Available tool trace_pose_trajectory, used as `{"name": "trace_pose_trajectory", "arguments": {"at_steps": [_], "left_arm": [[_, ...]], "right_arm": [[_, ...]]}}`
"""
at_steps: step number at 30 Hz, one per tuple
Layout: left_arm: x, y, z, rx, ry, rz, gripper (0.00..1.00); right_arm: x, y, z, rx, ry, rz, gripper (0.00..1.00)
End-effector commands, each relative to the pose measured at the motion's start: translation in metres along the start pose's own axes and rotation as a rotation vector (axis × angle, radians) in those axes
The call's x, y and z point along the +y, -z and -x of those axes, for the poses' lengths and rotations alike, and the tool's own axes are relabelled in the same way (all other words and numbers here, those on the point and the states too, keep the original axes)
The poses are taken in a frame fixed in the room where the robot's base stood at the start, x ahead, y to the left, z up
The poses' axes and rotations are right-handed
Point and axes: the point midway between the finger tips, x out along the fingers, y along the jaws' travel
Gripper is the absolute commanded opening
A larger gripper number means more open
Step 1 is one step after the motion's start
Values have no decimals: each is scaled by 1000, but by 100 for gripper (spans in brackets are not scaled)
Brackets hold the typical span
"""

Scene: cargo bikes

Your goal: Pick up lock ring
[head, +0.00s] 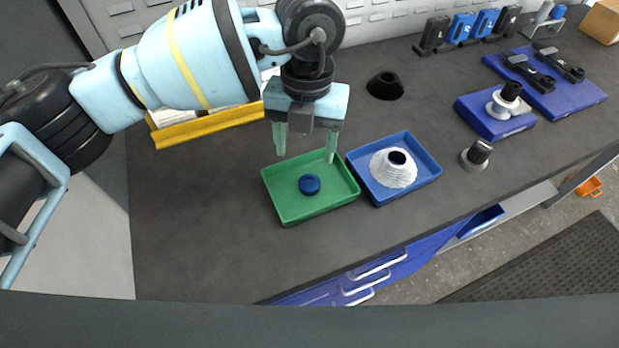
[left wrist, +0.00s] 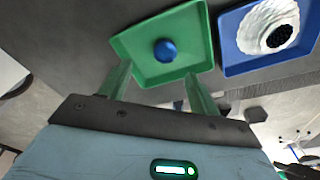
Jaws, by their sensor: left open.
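A small dark blue round piece (head: 309,184), which looks like the lock ring, lies in the green tray (head: 276,208) on the workbench. In the left wrist view the blue piece (left wrist: 165,51) sits near the middle of the green tray (left wrist: 140,77). My left gripper (head: 306,153) is open, with its two green fingers pointing down over the back edge of the green tray. Nothing is between the fingers. In the left wrist view the blue piece shows beyond the fingertips, between their lines. My right gripper is not in view.
A blue tray (head: 428,177) with a white ribbed cone (head: 389,172) stands right of the green tray. A black cone (head: 385,87) stands behind. A yellow-edged bin (head: 210,126) is behind left. Blue blocks with parts (head: 520,122) are at right. The bench front left is clear.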

Motion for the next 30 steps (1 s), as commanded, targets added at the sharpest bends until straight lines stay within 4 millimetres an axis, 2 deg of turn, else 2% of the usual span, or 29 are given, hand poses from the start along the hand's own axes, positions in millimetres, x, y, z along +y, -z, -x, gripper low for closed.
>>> {"name": "trace_pose_trajectory", "arguments": {"at_steps": [7, 16, 25, 30], "left_arm": [[-1, 1, -23, 3, 2, -2, 62], [-4, 1, -33, 2, 3, -3, 62], [-9, 1, -72, 4, 4, -1, 62], [-9, 0, -77, 1, 4, -2, 62]], "right_arm": [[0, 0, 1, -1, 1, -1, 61], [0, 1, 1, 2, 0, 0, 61], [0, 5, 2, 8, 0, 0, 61], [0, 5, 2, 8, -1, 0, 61]]}}
